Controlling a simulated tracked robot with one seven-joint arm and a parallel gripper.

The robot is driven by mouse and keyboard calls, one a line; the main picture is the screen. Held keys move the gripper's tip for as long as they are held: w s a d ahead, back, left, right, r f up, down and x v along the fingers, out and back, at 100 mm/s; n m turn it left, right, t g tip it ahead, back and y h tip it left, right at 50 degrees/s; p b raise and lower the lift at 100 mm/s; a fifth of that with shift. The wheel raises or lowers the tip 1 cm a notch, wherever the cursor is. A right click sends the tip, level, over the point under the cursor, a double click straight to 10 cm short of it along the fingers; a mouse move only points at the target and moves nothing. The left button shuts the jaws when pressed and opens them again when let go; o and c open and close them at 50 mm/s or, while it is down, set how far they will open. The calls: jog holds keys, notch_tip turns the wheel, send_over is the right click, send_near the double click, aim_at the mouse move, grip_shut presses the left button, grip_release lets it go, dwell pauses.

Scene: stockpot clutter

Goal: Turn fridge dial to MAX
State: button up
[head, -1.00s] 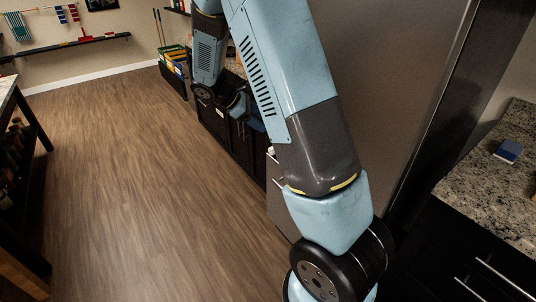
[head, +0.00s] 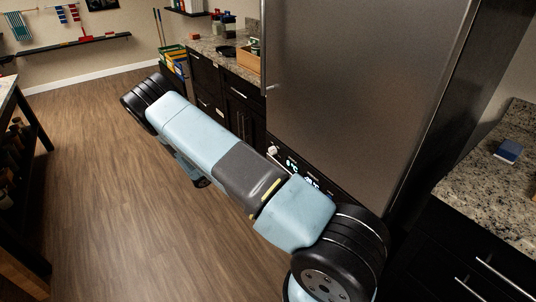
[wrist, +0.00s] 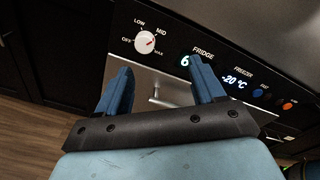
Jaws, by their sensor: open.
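The fridge dial (wrist: 145,42) is a round white knob with a red mark on its right side, on a black panel (wrist: 178,38). Labels OFF, LOW, MID and MAX ring it, with MAX at its lower right. The red mark is on the MID and MAX side; its exact setting is hard to tell. In the head view the dial (head: 272,150) is a small white spot low on the steel fridge (head: 355,90). My gripper (wrist: 160,67) is open and empty, its blue fingers below and right of the dial in the wrist view, apparently not touching it.
Right of the dial are a lit FRIDGE readout (wrist: 186,61), a freezer readout (wrist: 234,82) and coloured buttons (wrist: 287,104). A metal handle (wrist: 157,95) lies below the panel. Open wood floor (head: 110,200) lies left of the fridge; a granite counter (head: 480,170) stands right.

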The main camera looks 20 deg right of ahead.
aim_at(270, 151)
jog(key=w+d+f+n, duration=0.1)
jog(key=d, duration=0.3)
jog(key=w+d+f+t, duration=0.1)
jog(key=w+d, duration=0.1)
jog(key=d, duration=0.2)
jog(key=w+d+f+n, duration=0.1)
jog(key=d+f, duration=0.1)
jog(key=d, duration=0.2)
jog(key=shift+w+d+n+t+h, duration=0.25)
jog(key=shift+d+n+t+h, duration=0.05)
jog(key=shift+d+t, duration=0.1)
jog(key=c, duration=1)
jog(key=shift+a, duration=0.2)
jog(key=shift+c, duration=0.3)
